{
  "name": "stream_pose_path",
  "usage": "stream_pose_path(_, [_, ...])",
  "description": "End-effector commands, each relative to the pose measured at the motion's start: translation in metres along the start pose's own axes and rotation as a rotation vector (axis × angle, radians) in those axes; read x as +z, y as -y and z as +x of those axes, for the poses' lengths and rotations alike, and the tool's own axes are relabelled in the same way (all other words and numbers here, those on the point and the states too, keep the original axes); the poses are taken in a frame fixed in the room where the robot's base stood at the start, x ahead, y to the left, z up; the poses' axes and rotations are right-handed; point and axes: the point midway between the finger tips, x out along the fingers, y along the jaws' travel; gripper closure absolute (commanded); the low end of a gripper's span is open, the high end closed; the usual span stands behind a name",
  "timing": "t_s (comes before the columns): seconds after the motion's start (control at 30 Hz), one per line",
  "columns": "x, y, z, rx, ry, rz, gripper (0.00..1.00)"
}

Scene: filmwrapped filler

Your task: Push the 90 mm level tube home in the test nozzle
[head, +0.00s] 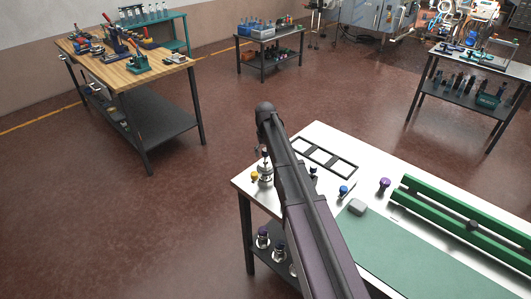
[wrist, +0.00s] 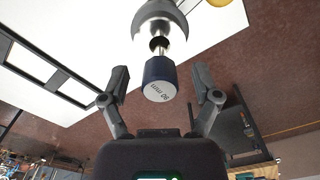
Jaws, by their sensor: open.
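The 90 mm level tube (wrist: 158,80) has a dark blue head with a pale end face marked "90 mm". Its bright metal stem enters the silver test nozzle (wrist: 158,20), and a length of bare stem shows between head and nozzle. In the head view the nozzle (head: 265,174) stands upright near the table's left corner. My gripper (wrist: 159,72) is open, with one finger on either side of the blue head and a gap to each. The head view mostly hides my gripper behind my arm.
The white table (head: 313,136) carries a black open frame (head: 325,156), a yellow-topped piece (head: 254,176), a blue-topped piece (head: 343,191), a purple-topped piece (head: 384,184), a grey block (head: 357,207) and a green fixture (head: 440,214). Similar nozzles (head: 279,252) stand on the shelf below.

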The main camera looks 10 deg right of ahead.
Motion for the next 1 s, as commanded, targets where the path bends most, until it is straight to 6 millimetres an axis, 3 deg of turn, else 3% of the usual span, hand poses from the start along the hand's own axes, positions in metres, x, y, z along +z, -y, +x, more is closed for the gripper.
stream_pose_path(0.47, [0.000,0.000,-0.008,0.000,0.000,0.000,0.19])
stream_pose_path(1.0, [0.000,0.000,-0.050,0.000,0.000,0.000,0.19])
